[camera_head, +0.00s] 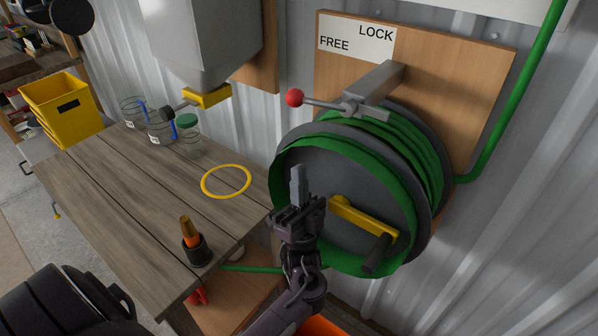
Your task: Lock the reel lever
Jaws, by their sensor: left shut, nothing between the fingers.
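The reel lever (323,104) is a grey metal arm with a red ball knob (295,98) at its left end. It pivots at a grey bracket above the hose reel (345,185) and points left, under the FREE side of the FREE/LOCK sign (357,38). The reel carries green hose and has a yellow crank (362,217) with a dark handle. My left gripper (297,174) is shut and empty, pointing up in front of the reel's left face, below the red knob and apart from it. My right gripper is not in view.
A grey box (200,40) hangs left of the lever. A green hose (515,95) runs up at right.

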